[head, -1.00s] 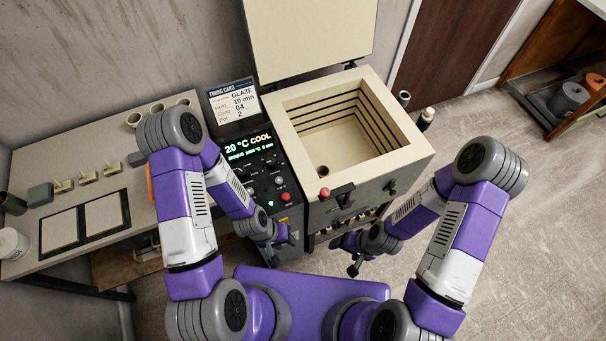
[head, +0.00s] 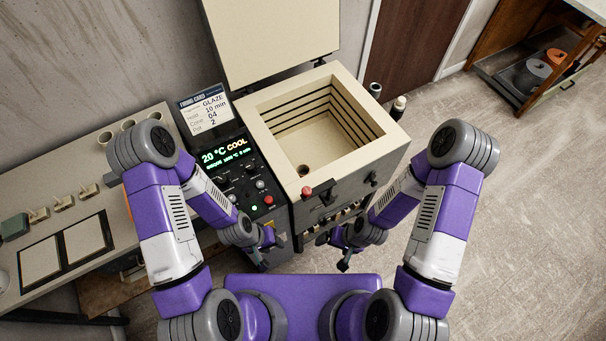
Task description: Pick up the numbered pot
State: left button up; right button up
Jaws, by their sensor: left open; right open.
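Several small pale pots stand at the back of the left table: one at the left (head: 106,137), a middle one (head: 128,124) and one at the right (head: 154,116), partly behind my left arm. I cannot read numbers on them. The firing card (head: 205,109) reads GLAZE, 10 min, Cone 04, Pot 2. The kiln (head: 386,136) is open, its lid (head: 270,40) raised, with a small dark round spot in its near left corner. My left gripper (head: 266,254) is open in front of the control panel (head: 240,180). My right gripper (head: 332,250) is open before the kiln's front. Both are empty.
Two small containers (head: 397,106) show beside the kiln. A wooden shelf (head: 500,75) with round items stands far right. The right floor is clear.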

aim_at(302, 169)
jog(key=u, duration=4)
jog(key=k, duration=2.55)
jog(key=z, duration=0.55)
